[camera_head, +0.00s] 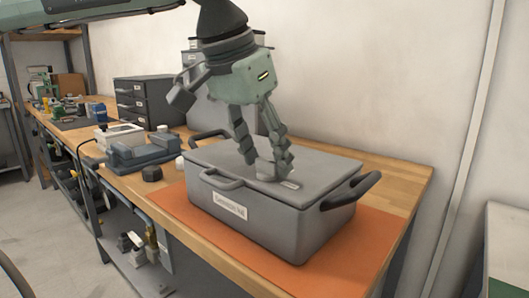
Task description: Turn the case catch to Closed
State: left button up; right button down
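A grey case (318,213) with a flat lid stands on an orange mat (345,256) on the wooden workbench. A label sits on its front, with a small front handle (221,182) at the lid's edge and a black handle (352,190) on its right end. My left gripper (263,164) points down at the middle of the lid, its fingertips at lid height beside a small pale label (291,184). The fingers hide that spot, so I cannot make out the catch or its setting, nor whether they grip anything. My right gripper is not in view.
A blue-grey block-shaped device (142,156), a black knob-like piece (152,173) and a white box (119,134) stand left of the case. Dark drawers (150,100) stand behind. The bench right of the case is clear up to the wall.

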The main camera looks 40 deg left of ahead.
pick_arm(q)
jog(key=c, duration=0.8)
jog(key=shift+c, duration=0.2)
